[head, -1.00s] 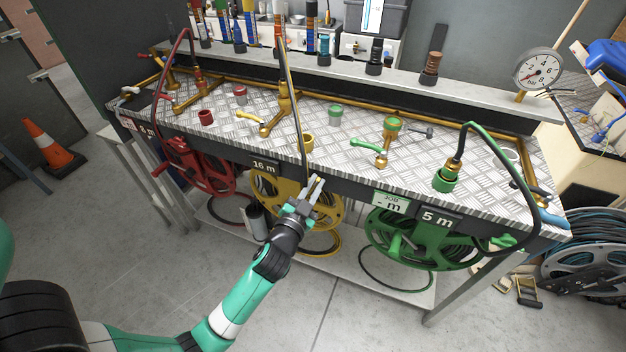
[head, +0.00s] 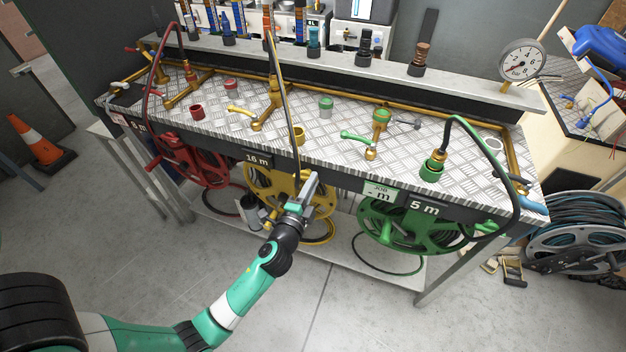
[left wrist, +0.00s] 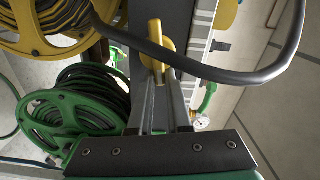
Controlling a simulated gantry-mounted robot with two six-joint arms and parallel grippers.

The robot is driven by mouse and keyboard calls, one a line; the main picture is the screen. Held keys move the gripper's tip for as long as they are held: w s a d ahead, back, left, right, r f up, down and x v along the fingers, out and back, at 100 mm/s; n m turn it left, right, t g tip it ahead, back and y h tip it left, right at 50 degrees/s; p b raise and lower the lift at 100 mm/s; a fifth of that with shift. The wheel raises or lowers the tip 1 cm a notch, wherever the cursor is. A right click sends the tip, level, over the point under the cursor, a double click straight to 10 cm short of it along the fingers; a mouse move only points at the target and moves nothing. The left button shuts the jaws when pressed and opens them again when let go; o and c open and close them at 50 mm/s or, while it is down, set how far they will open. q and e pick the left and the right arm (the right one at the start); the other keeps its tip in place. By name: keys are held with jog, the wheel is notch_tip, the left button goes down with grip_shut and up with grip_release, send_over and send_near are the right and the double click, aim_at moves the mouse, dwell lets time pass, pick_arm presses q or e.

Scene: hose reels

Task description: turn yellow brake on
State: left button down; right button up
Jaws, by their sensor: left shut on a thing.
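The yellow reel (head: 262,187) hangs under the bench front below the "16 m" label, and part of it shows in the left wrist view (left wrist: 30,32). My left gripper (head: 311,182) is at the right side of this reel, just under the bench edge. In the left wrist view the gripper (left wrist: 162,75) is shut on a small yellow handle (left wrist: 157,40), which I take to be the yellow brake. The jaws hide its lower part, and a dark hose (left wrist: 190,65) crosses close by. My right gripper is in neither view.
A green reel (head: 385,228) is to the right and a red reel (head: 185,160) to the left. The metal-plate bench top (head: 205,134) carries valves and fittings. A black hose (head: 287,105) hangs over its front edge. The floor in front is clear.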

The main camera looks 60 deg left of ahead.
pick_arm(q)
jog(key=shift+s+a+f+m, duration=0.2)
jog(key=shift+f+m, duration=0.3)
jog(key=shift+m, duration=0.5)
